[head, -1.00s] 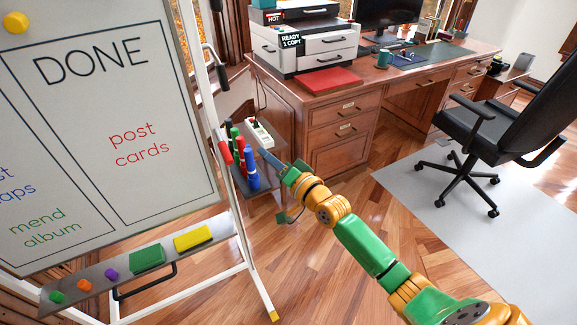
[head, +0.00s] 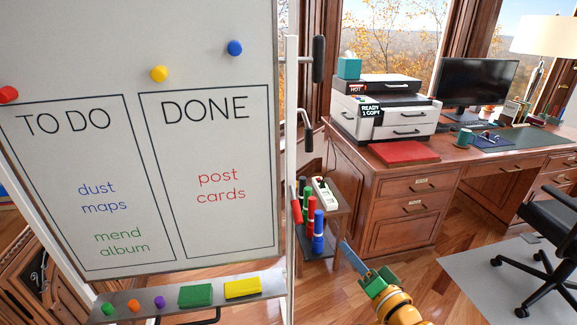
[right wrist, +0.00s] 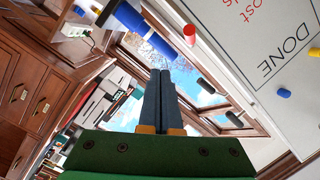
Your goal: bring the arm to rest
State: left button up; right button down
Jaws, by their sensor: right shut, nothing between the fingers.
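My right gripper (head: 350,252) comes in from the bottom of the head view, with blue-grey fingers on a green and orange arm. It stands in front of the desk, to the right of the whiteboard. In the right wrist view the gripper (right wrist: 161,75) has its two fingers pressed together with nothing between them. Its fingertips appear close to the blue marker (right wrist: 146,30) there, but I cannot tell the gap. My left gripper is not in view.
The whiteboard (head: 190,120) fills the left, with a tray (head: 130,300) of magnets and erasers below. A small stand with upright markers (head: 318,230) and a power strip (head: 324,194) is beside it. The wooden desk (head: 405,235) carries a printer (head: 385,112). An office chair (head: 545,225) stands right.

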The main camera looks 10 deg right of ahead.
jog(key=s+d+f+n+g+h, duration=0.1)
jog(key=s+f+n+g, duration=0.3)
jog(key=f, duration=0.6)
jog(key=s+f+m+g+h, duration=0.1)
jog(key=s+f+g, duration=0.1)
jog(key=s+f, duration=0.6)
jog(key=s+d+f+n+g+h, duration=0.1)
jog(key=s+f+n+g, duration=0.15)
jog(key=f, duration=0.95)
jog(key=s+a+f+n+g, duration=0.1)
jog(key=s+f+g, duration=0.1)
jog(key=s, duration=0.6)
jog(key=s+a+f+n+g+p, duration=0.1)
jog(key=s+a+f+n+g, duration=0.1)
jog(key=s+f, duration=0.3)
jog(key=s+a+f+n+g, duration=0.1)
jog(key=s+f+n+g, duration=0.1)
jog(key=s, duration=1)
jog(key=shift+s+a+f+g+h, duration=0.2)
jog(key=shift+f+g+h, duration=0.1)
jog(key=shift+f+g, duration=0.55)
jog(key=shift+w+f, duration=0.1)
